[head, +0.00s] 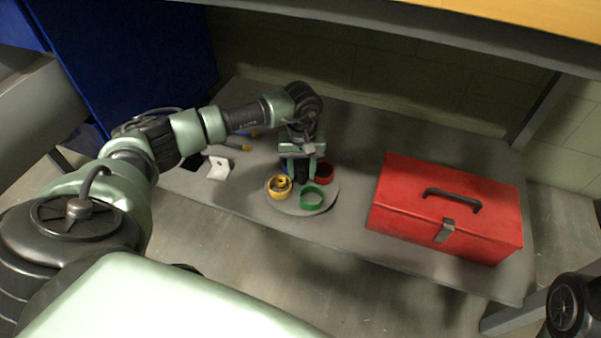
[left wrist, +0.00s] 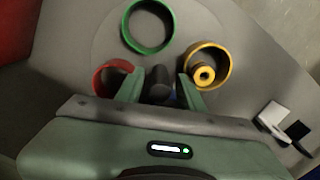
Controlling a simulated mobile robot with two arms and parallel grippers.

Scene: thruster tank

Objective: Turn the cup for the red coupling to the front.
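A round grey turntable (head: 327,204) lies on the low shelf. The green cup (head: 312,197) is at its front, the yellow cup (head: 277,190) at the left with a yellow ring-shaped part inside, and the red cup (head: 324,173) at the back right. The red cup looks empty and is partly hidden in the left wrist view (left wrist: 104,72). My left gripper (left wrist: 158,88) points down over the turntable's middle. Its fingers are apart on both sides of a dark upright post (left wrist: 160,76), with narrow gaps showing. My right gripper is out of view.
A red toolbox (head: 440,208) stands right of the turntable. A white block (head: 218,167), a black piece (head: 192,161) and a yellow-tipped tool (head: 238,146) lie to the left. A tabletop (head: 480,47) overhangs the shelf. The shelf's front edge is close to the turntable.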

